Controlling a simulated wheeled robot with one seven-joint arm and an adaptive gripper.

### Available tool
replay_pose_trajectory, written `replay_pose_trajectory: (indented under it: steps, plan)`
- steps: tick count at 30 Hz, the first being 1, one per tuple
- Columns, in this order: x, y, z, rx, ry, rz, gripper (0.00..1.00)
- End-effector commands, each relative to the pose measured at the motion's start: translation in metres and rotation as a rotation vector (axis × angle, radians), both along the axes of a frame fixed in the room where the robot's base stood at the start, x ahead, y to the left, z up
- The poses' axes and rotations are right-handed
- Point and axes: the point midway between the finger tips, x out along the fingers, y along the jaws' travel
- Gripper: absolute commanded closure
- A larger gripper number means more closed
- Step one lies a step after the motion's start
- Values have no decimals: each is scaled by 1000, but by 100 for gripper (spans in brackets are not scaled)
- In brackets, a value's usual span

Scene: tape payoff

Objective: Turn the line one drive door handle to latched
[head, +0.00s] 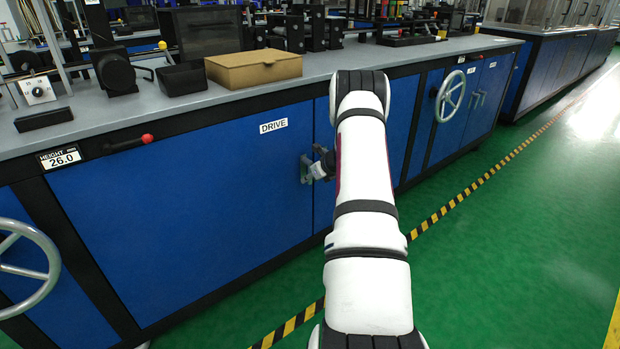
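The blue drive door (200,210) carries a white "DRIVE" label (273,126) near its top right corner. Its grey metal handle (305,168) is at the door's right edge, in the middle of the picture. My gripper (318,170) is at the handle, reaching in from the right. My white arm hides most of the gripper and part of the handle. I cannot tell from here whether the fingers are closed around the handle or only beside it, nor the handle's exact angle. The door looks flush with the cabinet front.
Handwheels stand out at the lower left (22,268) and right (450,97). A red-knobbed lever (146,138) sticks out under the bench edge. A cardboard box (253,69) sits on the grey benchtop. Green floor (520,220) is open to the right, past a striped line (470,190).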

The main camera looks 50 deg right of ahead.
Motion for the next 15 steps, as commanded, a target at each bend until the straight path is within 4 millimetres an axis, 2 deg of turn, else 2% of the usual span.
replay_pose_trajectory:
  steps: [9, 15]
  plan:
    - [0, 2, 3, 1, -3, 3, 67]
    - [-19, 6, 23, 0, -4, 0, 67]
